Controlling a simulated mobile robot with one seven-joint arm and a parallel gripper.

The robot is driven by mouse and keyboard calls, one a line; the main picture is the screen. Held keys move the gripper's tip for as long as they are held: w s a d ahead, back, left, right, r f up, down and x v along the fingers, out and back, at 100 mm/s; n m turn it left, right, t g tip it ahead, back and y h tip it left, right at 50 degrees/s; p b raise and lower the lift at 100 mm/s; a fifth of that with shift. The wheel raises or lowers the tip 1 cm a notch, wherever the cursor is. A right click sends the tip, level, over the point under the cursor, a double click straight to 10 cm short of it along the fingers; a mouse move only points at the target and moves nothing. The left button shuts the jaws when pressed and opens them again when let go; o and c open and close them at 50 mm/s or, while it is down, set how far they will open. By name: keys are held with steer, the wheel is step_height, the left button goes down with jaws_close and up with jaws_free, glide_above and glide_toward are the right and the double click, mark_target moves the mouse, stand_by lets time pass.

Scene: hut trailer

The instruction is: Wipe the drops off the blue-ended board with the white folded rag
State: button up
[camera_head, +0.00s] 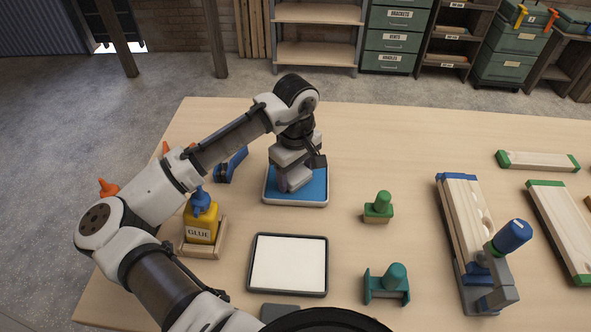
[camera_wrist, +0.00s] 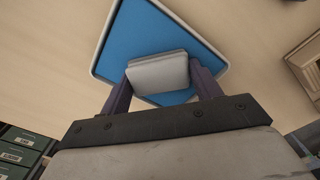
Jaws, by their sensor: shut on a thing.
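My gripper (camera_head: 291,182) is over a shallow pale-rimmed tray (camera_head: 267,197) with a blue inside, left of the table's middle. In the wrist view my gripper's fingers (camera_wrist: 160,78) are shut on the white folded rag (camera_wrist: 158,70), a pale grey-white pad. Behind the rag is the tray's blue surface (camera_wrist: 150,32); I cannot tell whether they touch. The blue-ended board (camera_head: 461,222) lies at the right of the table, its near end in a grey holder with a blue-capped handle (camera_head: 510,237). Pale rounded marks (camera_head: 486,217) show along its right side; they may be drops.
A yellow glue bottle (camera_head: 201,230) stands in a wooden holder at left. A dark-rimmed tray with a white inside (camera_head: 289,264) lies in front. Green knobbed blocks (camera_head: 379,208) (camera_head: 388,284) stand between my gripper and the board. Green-ended boards (camera_head: 538,160) (camera_head: 561,226) lie at far right.

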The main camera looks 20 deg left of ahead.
mark_target(296, 173)
steer(key=shift+w+r+p, duration=0.15)
steer(key=shift+r+p, duration=0.65)
steer(key=shift+p, duration=0.15)
step_height(296, 173, up, 3)
steer(key=p, duration=0.2)
steer(key=shift+r+p, duration=0.2)
steer(key=shift+p, duration=0.2)
steer(key=shift+r, duration=1.05)
